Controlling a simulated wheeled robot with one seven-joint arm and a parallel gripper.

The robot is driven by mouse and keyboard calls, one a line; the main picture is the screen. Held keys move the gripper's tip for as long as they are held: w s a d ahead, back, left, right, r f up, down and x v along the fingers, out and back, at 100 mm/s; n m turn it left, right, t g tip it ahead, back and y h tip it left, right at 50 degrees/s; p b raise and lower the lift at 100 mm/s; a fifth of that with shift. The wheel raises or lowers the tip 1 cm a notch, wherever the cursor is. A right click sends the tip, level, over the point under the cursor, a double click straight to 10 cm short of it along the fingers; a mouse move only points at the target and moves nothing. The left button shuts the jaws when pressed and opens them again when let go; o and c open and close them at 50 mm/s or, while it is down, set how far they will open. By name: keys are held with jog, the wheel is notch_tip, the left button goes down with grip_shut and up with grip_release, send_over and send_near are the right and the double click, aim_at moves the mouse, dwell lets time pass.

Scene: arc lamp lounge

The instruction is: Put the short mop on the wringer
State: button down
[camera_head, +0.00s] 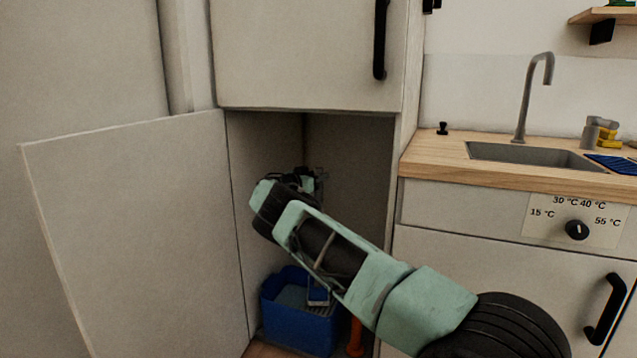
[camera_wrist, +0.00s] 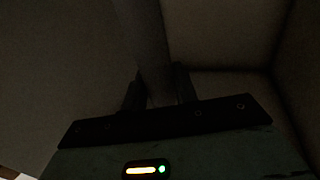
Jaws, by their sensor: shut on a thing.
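My gripper (camera_head: 318,180) reaches into the open cabinet, above the blue bucket (camera_head: 285,322). In the wrist view my gripper (camera_wrist: 160,82) is shut on a dim upright shaft (camera_wrist: 150,40), which looks like the handle of the short mop. The picture is very dark there, and I cannot make out the mop's head. The wringer (camera_head: 319,297) is a grey grid-like piece at the bucket's top, partly hidden behind my arm. The bucket stands on the cabinet floor, below my gripper.
The cabinet door (camera_head: 140,230) stands open at left. An upper door (camera_head: 300,55) closes the space above. An orange thing (camera_head: 355,338) stands right of the bucket, partly hidden. The sink counter (camera_head: 435,155) is at right. Cabinet walls leave little room around my gripper.

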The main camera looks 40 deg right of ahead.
jog(key=shift+f, duration=0.5)
jog(key=c, duration=1.1)
grip_release()
jog(key=a+p, duration=0.1)
jog(key=a, duration=1.1)
